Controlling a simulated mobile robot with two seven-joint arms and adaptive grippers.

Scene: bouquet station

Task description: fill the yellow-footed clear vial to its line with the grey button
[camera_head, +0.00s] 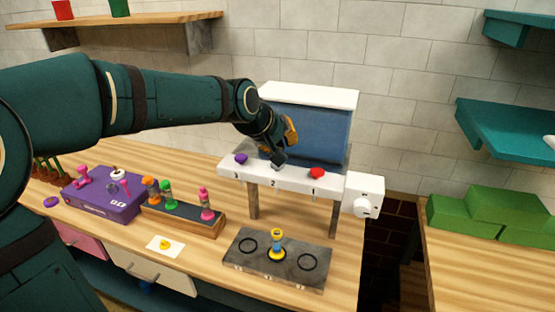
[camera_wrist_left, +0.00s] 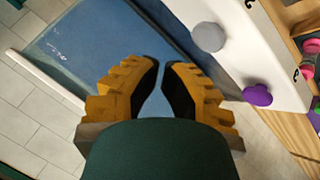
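The yellow-footed clear vial (camera_head: 277,244) stands upright on the middle ring of a grey plate (camera_head: 245,262), below the dispenser. Its line and fill level are too small to tell. The grey button (camera_head: 279,162) is on the white ledge by number 2, between the purple and red buttons. It also shows in the left wrist view (camera_wrist_left: 208,37). My left gripper (camera_head: 290,132) is above and behind the grey button, before the blue tank. In the left wrist view its yellow fingers (camera_wrist_left: 161,66) nearly meet at the tips, empty and apart from the button. My right gripper is not visible.
The purple button (camera_head: 240,158) and red button (camera_head: 316,173) flank the grey one. A white box with a knob (camera_head: 362,204) is at the ledge's right end. A rack of coloured vials (camera_head: 182,218), a purple box (camera_head: 105,196) and a card (camera_head: 165,246) lie left.

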